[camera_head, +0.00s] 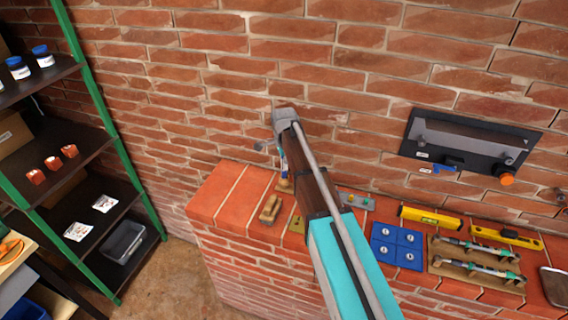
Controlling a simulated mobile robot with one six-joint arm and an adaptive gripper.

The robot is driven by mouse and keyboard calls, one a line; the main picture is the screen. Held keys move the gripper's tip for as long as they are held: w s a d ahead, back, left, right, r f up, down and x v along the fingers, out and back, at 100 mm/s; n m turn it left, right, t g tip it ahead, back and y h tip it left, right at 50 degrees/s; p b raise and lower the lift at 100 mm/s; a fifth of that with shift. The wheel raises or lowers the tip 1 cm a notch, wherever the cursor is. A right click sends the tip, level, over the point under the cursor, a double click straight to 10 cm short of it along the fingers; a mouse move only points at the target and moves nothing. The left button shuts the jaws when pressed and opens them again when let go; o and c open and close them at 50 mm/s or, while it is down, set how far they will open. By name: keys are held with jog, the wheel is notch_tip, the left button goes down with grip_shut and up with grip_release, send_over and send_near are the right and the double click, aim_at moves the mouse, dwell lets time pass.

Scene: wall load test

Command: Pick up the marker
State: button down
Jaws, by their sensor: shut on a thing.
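My arm reaches up from the bottom over a brick ledge, and its wrist hides most of my gripper (284,172). The little that shows of the gripper is at the left side of the arm, above the ledge. A thin, upright, blue and pale thing (284,182) shows there, with an orange-brown tint near its lower end. It looks like the marker, shut in my gripper. It is too small and too covered to tell its full shape, or whether its lower end touches the ledge.
The brick ledge (218,190) holds a wooden block-like item (270,209), a blue plate with round fittings (397,246), yellow levels (431,217) and a tray of tools (476,261). A black panel (470,145) is on the wall. Green-framed shelves (92,107) stand at left.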

jog(key=shift+r+p, duration=3.25)
jog(key=shift+r, duration=0.35)
jog(key=shift+f+b, duration=0.75)
jog(key=shift+f, duration=0.05)
jog(key=shift+a+r, duration=0.1)
jog(key=shift+a, duration=0.05)
